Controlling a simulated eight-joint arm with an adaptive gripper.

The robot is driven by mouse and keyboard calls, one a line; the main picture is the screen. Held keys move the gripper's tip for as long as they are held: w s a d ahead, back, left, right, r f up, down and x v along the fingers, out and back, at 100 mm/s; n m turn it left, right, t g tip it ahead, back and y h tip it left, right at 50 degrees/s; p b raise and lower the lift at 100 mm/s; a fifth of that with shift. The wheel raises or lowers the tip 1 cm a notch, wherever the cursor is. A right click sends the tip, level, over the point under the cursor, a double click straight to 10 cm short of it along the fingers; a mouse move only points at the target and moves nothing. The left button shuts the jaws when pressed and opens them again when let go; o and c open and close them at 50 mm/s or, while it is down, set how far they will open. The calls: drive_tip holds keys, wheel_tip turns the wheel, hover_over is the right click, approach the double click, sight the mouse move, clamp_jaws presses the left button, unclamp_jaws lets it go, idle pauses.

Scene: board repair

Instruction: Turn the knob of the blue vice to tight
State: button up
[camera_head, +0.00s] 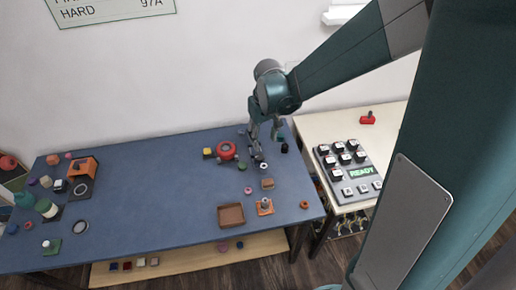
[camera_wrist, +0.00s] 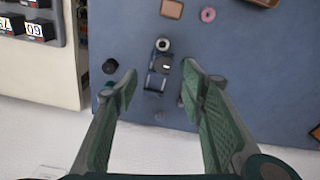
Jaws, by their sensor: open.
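The blue vice (camera_wrist: 158,80) is on the blue table, seen from above in the wrist view. It has a dark blue body, thin rails and a pale round knob (camera_wrist: 163,45) with a dark centre at its top end. In the head view the vice (camera_head: 258,157) is partly hidden below my gripper, and its knob (camera_head: 263,166) shows as a small pale ring. My gripper (camera_wrist: 158,80) is open and empty, with its green fingertips apart on either side of the vice in the picture. It points down above the vice in the head view (camera_head: 264,133). I cannot tell the knob's setting.
A black round piece (camera_wrist: 110,66) lies left of the vice in the wrist view. A red round object (camera_head: 227,150) stands left of it in the head view. A brown tray (camera_head: 231,222) and an orange-based piece (camera_head: 265,210) are nearer.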

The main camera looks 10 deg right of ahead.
drive_tip(key=g+p, duration=0.1)
hover_over(260, 157)
drive_tip(key=shift+f, duration=2.65)
drive_tip(key=shift+f, duration=0.15)
drive_tip(key=shift+f+b, duration=0.6)
drive_tip(key=shift+f, duration=3.15)
drive_tip(key=c, duration=0.9)
